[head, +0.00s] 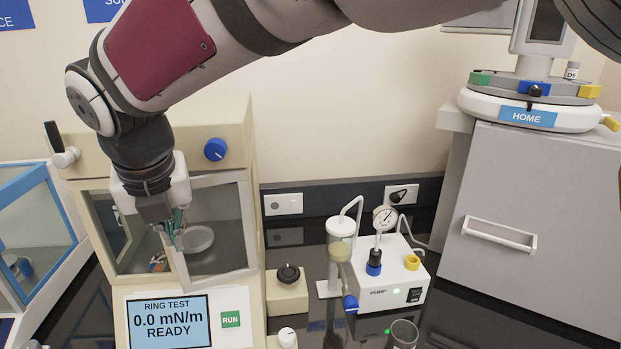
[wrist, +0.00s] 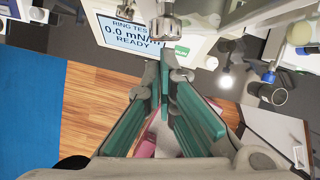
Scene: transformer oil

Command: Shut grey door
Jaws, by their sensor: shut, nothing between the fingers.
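The door with a pale grey frame and clear pane (head: 248,228) is on the front of the cream ring-test instrument (head: 236,128). It stands ajar, its left edge swung out from the opening and its right side by the instrument's right post. My gripper (head: 174,238) is shut and empty, pointing down at the door's left edge. I cannot tell whether it touches the door. In the wrist view the teal fingers (wrist: 166,75) meet at the tips, close to a pale frame piece. A round dish (head: 198,239) shows inside the chamber, partly behind the pane.
A blue-framed case (head: 40,225) stands close on the left. A pump unit (head: 388,278) with a gauge and a glass beaker (head: 403,335) are to the right. A grey cabinet (head: 570,220) with a white handle is at far right. The instrument's screen (head: 168,321) reads READY.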

